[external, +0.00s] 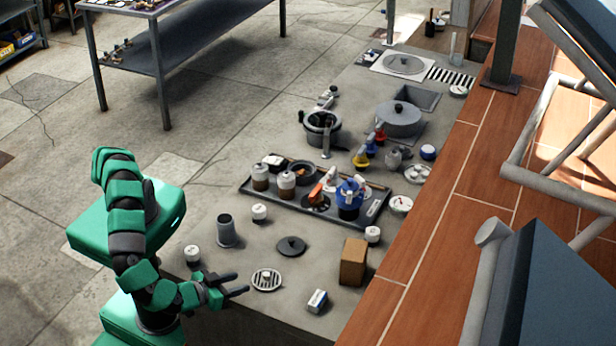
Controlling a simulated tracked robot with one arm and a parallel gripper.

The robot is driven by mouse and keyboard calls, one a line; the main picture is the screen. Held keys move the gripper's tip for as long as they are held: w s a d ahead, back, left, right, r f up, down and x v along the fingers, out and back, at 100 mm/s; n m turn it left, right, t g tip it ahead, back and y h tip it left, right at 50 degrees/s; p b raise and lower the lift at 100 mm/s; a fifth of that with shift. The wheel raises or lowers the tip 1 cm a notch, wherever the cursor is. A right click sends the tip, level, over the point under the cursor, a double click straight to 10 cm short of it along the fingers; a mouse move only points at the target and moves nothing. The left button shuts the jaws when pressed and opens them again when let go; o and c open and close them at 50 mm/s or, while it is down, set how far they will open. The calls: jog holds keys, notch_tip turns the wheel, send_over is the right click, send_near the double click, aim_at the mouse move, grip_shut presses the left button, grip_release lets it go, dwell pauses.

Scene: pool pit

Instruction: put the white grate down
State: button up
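The round white grate (266,279) with dark slots appears to lie flat on the grey concrete surface (325,262), near its front part. My gripper (238,284) is just left of the grate, with its two dark fingers spread and pointing right towards it. No part of the grate shows between the fingers. I cannot tell whether a fingertip touches its edge, or how high the fingers are above the surface.
A dark round lid (291,246) is behind the grate. A small white-and-blue box (317,301) and a brown block (353,263) are to the right. A white-capped jar (192,255) and a grey cup (227,231) stand near my arm. A loaded dark tray (262,205) is farther back.

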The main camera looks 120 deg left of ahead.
jog(key=v, duration=0.3)
jog(key=shift+s+d, duration=0.1)
jog(key=shift+d, duration=0.15)
